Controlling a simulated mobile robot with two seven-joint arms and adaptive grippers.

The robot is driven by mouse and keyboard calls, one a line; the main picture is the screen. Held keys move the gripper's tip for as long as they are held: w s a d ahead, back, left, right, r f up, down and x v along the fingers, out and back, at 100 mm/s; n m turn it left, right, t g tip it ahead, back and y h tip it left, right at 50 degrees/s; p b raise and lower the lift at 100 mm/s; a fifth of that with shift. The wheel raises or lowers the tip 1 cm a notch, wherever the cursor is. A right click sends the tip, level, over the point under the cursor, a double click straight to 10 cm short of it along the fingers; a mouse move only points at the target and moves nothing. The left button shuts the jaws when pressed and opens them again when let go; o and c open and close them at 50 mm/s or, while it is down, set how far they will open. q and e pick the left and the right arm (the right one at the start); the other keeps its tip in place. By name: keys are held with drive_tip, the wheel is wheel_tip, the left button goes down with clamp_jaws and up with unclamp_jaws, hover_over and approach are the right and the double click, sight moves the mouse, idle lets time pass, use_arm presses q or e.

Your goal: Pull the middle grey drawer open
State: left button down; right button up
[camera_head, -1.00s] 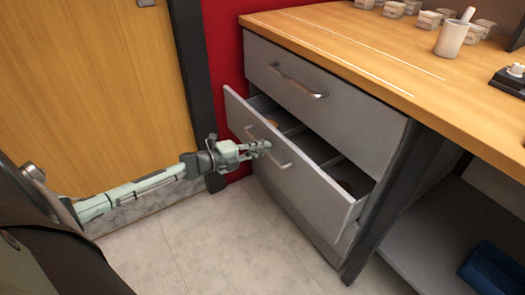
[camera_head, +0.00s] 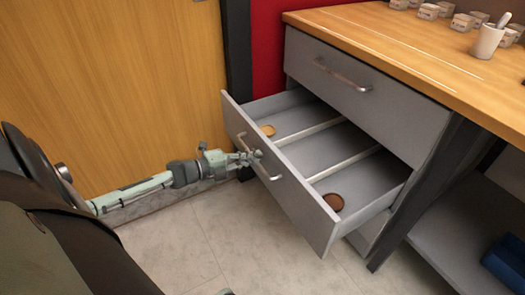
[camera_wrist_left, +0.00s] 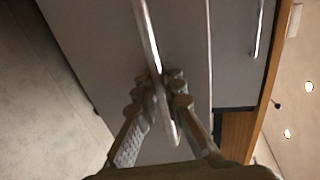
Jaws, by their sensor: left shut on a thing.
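The middle grey drawer (camera_head: 285,185) stands well out of the cabinet in the head view. Its inside shows two pale dividers and round brown items. Its front carries a metal bar handle (camera_head: 259,160). My left gripper (camera_head: 254,155) is shut on this handle, near the handle's middle. In the left wrist view, the handle (camera_wrist_left: 149,45) passes between the fingers of my left gripper (camera_wrist_left: 160,95), with the grey drawer front behind it. My right gripper is not in view.
The closed top drawer (camera_head: 350,90) has its own handle, above the open one. A wooden worktop (camera_head: 400,50) holds several small containers and a white cup (camera_head: 487,42). A wooden door (camera_head: 110,80) stands at the left. A blue bin (camera_head: 506,262) sits low at the right. Tiled floor is clear in front.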

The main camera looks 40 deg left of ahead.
use_arm(q)
drive_tip(key=shift+s+a, duration=0.25)
drive_tip(key=shift+s, duration=0.35)
drive_tip(key=c, duration=1.9)
unclamp_jaws()
drive_tip(key=v, duration=1.2)
